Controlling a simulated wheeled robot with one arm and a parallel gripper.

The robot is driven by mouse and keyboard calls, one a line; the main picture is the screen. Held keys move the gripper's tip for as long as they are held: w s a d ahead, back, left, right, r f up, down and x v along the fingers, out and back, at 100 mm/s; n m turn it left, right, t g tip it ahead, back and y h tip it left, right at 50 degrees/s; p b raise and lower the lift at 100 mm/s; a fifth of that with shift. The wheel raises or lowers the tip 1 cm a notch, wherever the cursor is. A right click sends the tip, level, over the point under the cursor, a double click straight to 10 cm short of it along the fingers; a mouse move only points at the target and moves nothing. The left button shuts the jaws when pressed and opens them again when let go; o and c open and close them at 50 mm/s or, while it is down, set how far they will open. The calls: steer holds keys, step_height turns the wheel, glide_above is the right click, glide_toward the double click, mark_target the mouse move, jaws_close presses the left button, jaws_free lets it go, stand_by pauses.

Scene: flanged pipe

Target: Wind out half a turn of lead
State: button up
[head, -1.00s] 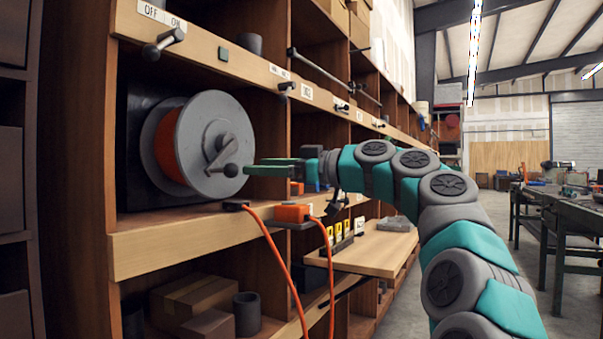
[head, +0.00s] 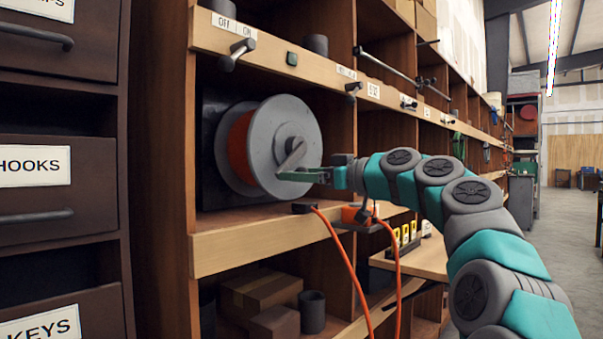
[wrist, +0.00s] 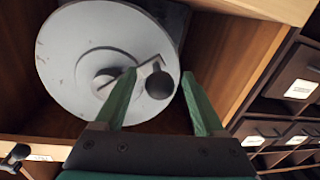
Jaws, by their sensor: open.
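A grey reel (head: 262,150) wound with orange lead (head: 238,148) is mounted on a dark backing inside a shelf bay. Its crank arm (head: 292,156) runs from the hub; in the wrist view the crank ends in a dark round knob (wrist: 159,85). My gripper (head: 290,176) is at the reel's face, by the crank's lower end. In the wrist view my gripper (wrist: 160,80) is open, its green fingers on either side of the knob, with gaps showing. In the head view the fingers hide the knob. I cannot tell how deep the knob sits between them.
Orange cable (head: 345,262) hangs from the ledge (head: 240,245) below the reel, near an orange block (head: 356,214). A lever (head: 237,54) marked OFF and ON is above. Drawers (head: 60,180) stand close at left. The aisle (head: 570,240) at right has free floor.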

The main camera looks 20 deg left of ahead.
jaws_close()
stand_by(0.5)
stand_by(0.8)
